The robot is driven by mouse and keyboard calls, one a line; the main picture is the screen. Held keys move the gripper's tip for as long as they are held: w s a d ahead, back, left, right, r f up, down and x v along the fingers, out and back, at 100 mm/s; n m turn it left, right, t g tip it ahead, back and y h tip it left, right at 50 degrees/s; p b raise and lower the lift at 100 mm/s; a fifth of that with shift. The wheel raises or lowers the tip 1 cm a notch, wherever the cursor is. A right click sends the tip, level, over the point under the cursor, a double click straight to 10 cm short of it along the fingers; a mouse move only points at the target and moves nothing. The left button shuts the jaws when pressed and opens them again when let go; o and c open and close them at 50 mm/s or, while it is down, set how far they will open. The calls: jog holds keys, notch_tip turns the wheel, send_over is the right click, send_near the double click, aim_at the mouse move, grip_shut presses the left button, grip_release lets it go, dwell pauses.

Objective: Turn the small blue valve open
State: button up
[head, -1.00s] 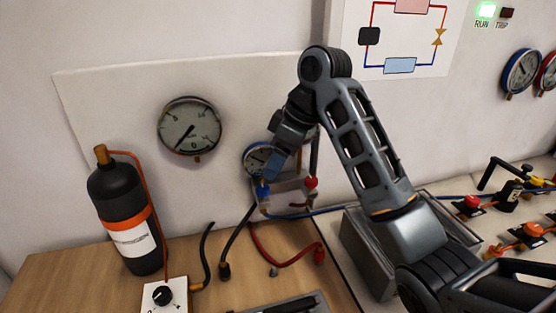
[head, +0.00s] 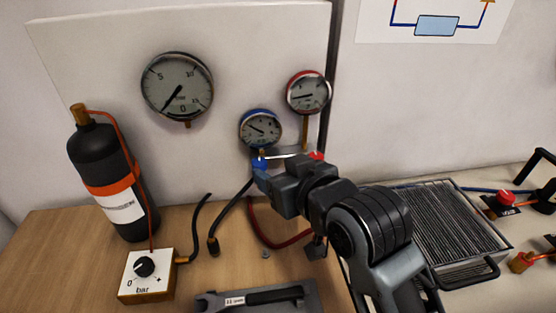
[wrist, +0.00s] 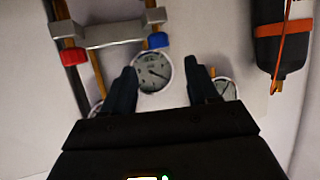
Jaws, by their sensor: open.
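The small blue valve (head: 260,162) sits on the manifold below the blue-rimmed gauge (head: 262,130). In the head view, my gripper (head: 263,174) is right at it, and its fingers partly hide it. In the wrist view, which is turned over, the blue valve (wrist: 157,41) shows beyond the fingertips and roughly between them in the picture. My gripper (wrist: 162,72) is open with nothing between its fingers. I cannot tell whether a finger touches the valve.
A red valve (head: 316,156) sits right of the blue one on the same bar, under the red-rimmed gauge (head: 308,92). A black bottle (head: 105,170), a regulator box (head: 147,275) and a wrench tray (head: 262,298) stand left and in front. Hoses hang below the manifold.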

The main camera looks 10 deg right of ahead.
aim_at(260, 162)
jog(key=p+x, duration=0.2)
jog(key=x, duration=0.5)
jog(key=shift+w+f, duration=0.1)
jog(key=shift+w, duration=0.15)
